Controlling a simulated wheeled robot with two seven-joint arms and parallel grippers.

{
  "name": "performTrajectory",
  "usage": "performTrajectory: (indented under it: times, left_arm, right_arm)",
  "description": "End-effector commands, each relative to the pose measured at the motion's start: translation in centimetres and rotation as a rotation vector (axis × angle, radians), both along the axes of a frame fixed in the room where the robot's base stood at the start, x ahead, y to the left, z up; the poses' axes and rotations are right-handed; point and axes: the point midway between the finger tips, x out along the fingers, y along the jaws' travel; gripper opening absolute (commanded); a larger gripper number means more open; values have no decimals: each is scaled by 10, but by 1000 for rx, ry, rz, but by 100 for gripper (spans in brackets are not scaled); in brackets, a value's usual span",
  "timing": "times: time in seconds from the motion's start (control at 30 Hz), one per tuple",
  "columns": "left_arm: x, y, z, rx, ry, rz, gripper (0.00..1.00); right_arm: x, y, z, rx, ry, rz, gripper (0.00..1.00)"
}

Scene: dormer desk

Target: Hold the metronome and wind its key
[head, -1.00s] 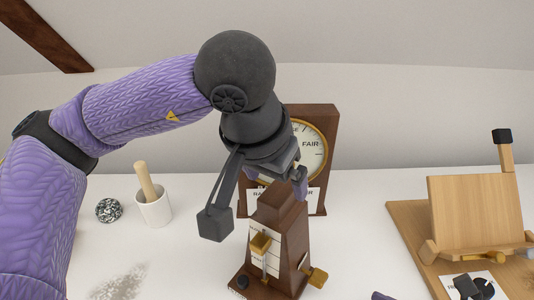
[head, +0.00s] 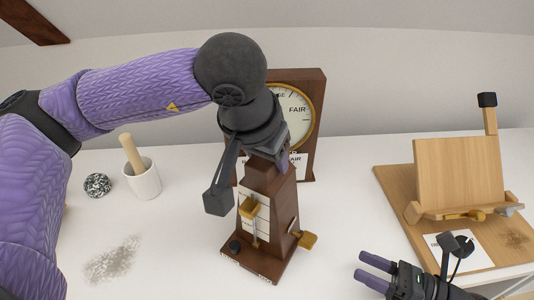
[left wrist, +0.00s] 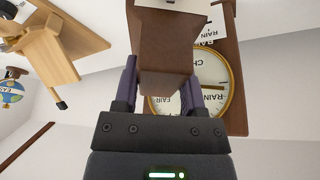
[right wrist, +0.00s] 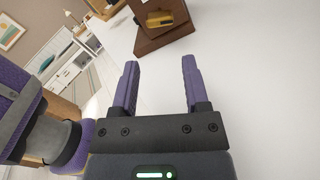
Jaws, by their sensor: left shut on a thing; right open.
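The metronome (head: 283,208) is a dark brown tapered wooden case standing upright on the white desk. It has a pale scale face with a brass pendulum weight (head: 249,207), and a brass key (head: 306,239) sticks out low on its right side. My left gripper (head: 272,157) is shut on the metronome's top. In the left wrist view the purple fingers lie on both sides of the case (left wrist: 165,50). My right gripper (head: 366,270) is open and empty, low and to the right of the key. The right wrist view shows the key (right wrist: 168,19) ahead, beyond the open fingers.
A wooden barometer (head: 317,120) stands behind the metronome. A white mortar with pestle (head: 144,181) and a speckled ball (head: 97,185) are at left. A wooden easel stand (head: 459,175) on a board is at right.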

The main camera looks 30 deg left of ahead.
Motion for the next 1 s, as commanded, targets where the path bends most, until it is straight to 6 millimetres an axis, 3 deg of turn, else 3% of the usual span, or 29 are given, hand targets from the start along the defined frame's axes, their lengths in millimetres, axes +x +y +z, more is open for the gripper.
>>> performTrajectory:
  times: [0.17, 0.33, 0.47, 0.8, 1.0]
  left_arm:
    - [0, 0, 0, 0, 0, 0, 0]
    - [0, 0, 0, 0, 0, 0, 0]
    - [0, 0, 0, 0, -1, 0, 0]
    - [0, 0, 0, 0, -1, 0, 0]
    - [0, 0, 0, 0, -1, 0, 0]
  right_arm:
    - [0, 0, 0, 0, 0, 0, 59]
    - [0, -6, 0, -6, -32, 1, 91]
    - [0, 2, 0, 0, -39, 1, 91]
    - [4, 85, 1, 2, -39, 2, 91]
    - [5, 112, 0, 0, -38, 1, 91]
